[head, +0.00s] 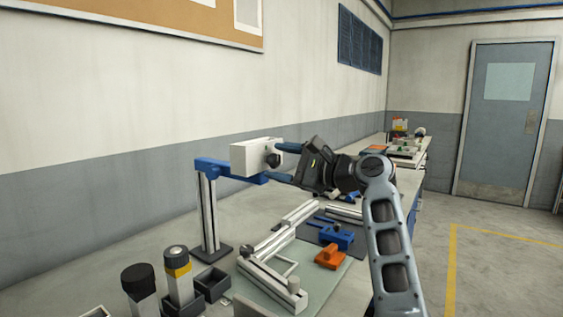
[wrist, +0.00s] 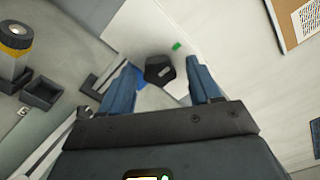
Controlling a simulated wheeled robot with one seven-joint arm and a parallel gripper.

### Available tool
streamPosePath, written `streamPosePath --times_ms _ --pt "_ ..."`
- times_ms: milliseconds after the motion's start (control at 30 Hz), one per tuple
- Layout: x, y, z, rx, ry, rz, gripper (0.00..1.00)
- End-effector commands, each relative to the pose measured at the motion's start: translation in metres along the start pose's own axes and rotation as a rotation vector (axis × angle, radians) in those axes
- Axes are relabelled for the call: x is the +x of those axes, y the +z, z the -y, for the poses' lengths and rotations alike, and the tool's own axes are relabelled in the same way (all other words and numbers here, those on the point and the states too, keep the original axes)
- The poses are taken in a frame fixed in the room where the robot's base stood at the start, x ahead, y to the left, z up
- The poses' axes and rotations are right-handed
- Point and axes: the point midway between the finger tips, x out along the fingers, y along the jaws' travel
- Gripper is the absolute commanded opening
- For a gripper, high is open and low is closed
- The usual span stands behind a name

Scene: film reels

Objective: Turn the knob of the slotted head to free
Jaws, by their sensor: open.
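The slotted head is a white box (head: 247,160) on a blue arm (head: 215,172) atop an upright post, left of centre in the head view. Its black knob (head: 272,160) faces my gripper (head: 282,163). In the wrist view the knob (wrist: 160,70) is dark and many-sided with a small light mark, and a green mark (wrist: 176,46) sits beside it on the white face (wrist: 145,35). My gripper's two blue fingers are open, one on each side of the knob, with visible gaps in the wrist view. Whether the fingertips reach past the knob's front is hard to tell.
Below stand black-capped (head: 138,281) and yellow-banded (head: 177,262) cylinders, with small dark bins (head: 213,282) alongside. A light rail frame (head: 265,275), an orange block (head: 330,257) and a blue fixture (head: 337,236) lie on the bench. The wall is close behind the head.

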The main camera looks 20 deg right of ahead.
Motion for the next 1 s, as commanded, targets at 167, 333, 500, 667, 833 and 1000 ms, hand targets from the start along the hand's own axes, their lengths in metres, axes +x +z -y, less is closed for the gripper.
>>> streamPosePath --times_ms 167,333,500,667,833,1000 --pt "0.0012 -0.0001 -0.0002 0.0 0.0 0.0 0.62" --pt "0.001 -0.0001 -0.0003 0.0 0.0 0.0 0.54" --pt "0.0009 -0.0001 -0.0004 0.0 0.0 0.0 0.37" --pt "0.0008 -0.0002 -0.0004 0.0 0.0 0.0 0.22" --pt "0.0008 -0.0002 -0.0006 0.0 0.001 0.0 0.06" --pt "0.0007 -0.0004 -0.0008 -0.008 0.001 0.0 0.06"
